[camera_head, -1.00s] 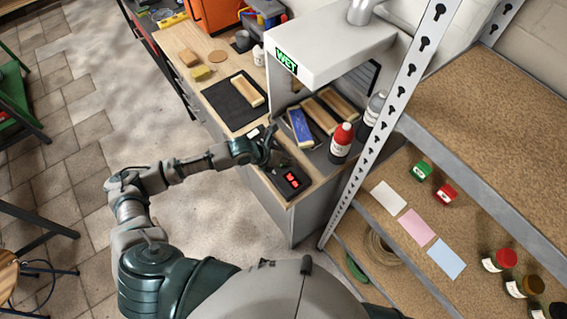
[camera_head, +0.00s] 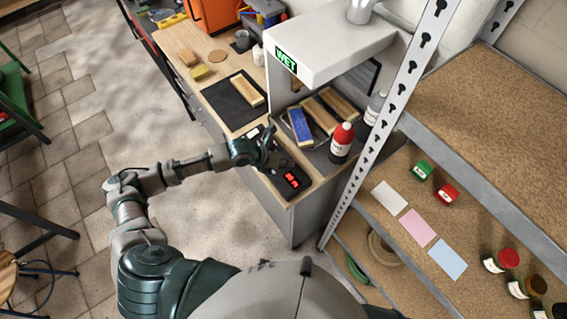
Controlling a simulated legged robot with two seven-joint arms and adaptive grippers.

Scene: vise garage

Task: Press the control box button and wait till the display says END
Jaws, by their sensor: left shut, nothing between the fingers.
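The black control box (camera_head: 287,187) sits at the near right end of the workbench (camera_head: 218,95). Its small display (camera_head: 292,180) is lit with red characters that are too small to read. My left gripper (camera_head: 277,162) is shut and empty, just behind the box's far end. The button is not visible, and I cannot tell whether the fingers touch it. My right gripper is not in view.
A white hood with a green "WET" sign (camera_head: 286,60) stands over wooden and blue blocks. A red-capped bottle (camera_head: 342,143) stands right of the box. A metal shelf post (camera_head: 388,120) and shelves fill the right side.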

